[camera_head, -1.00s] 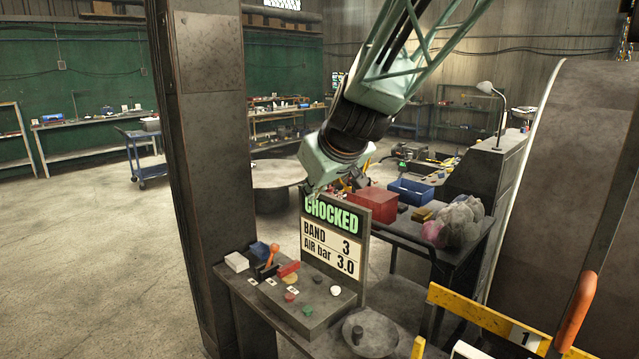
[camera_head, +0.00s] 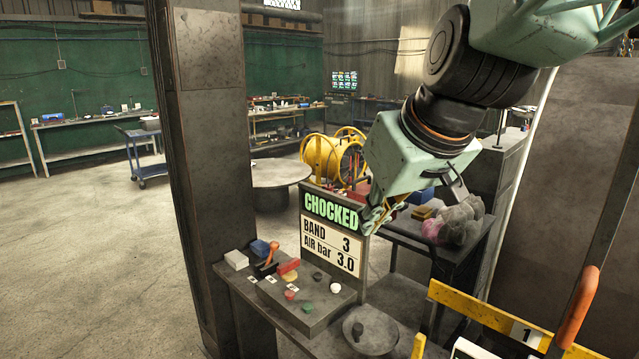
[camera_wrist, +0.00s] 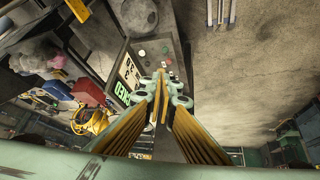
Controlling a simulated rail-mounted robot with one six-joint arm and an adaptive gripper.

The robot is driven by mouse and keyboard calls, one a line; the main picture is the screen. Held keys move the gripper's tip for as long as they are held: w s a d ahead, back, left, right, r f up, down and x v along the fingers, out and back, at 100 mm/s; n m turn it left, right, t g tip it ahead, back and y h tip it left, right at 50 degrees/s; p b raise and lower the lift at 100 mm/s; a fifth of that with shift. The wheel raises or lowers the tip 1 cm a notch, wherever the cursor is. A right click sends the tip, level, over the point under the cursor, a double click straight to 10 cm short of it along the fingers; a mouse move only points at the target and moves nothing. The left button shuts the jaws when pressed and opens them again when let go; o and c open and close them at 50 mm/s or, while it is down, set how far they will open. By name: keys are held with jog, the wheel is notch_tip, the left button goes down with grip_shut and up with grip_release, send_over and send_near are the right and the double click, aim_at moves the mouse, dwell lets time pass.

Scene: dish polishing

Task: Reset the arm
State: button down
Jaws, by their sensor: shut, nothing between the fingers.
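My arm comes down from the upper right in the head view, and my gripper (camera_head: 374,219) hangs in front of the right edge of the sign board (camera_head: 332,229). I cannot tell whether it touches the board. In the wrist view my gripper (camera_wrist: 162,85) shows its pale green fingers closed together, with nothing between them. The sign reads CHOCKED, BAND 3, AIR bar 3.0. The sign board (camera_wrist: 125,82) also shows left of the fingers in the wrist view.
A yellow barrier (camera_head: 480,312) crosses the lower right. Open floor lies left.

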jog(key=s+d+f+m+g, duration=0.1)
jog(key=s+d, duration=0.3)
jog(key=s, duration=0.5)
jog(key=s+d+f+m+h+b, duration=0.1)
jog(key=s+d+f+m, duration=0.1)
jog(key=s, duration=0.8)
jog(key=s+d+f+m+g+h, duration=0.1)
jog(key=s+d+f, duration=0.2)
jog(key=s, duration=0.7)
jog(key=shift+d+m+g, duration=0.3)
jog(key=shift+d, duration=1.1)
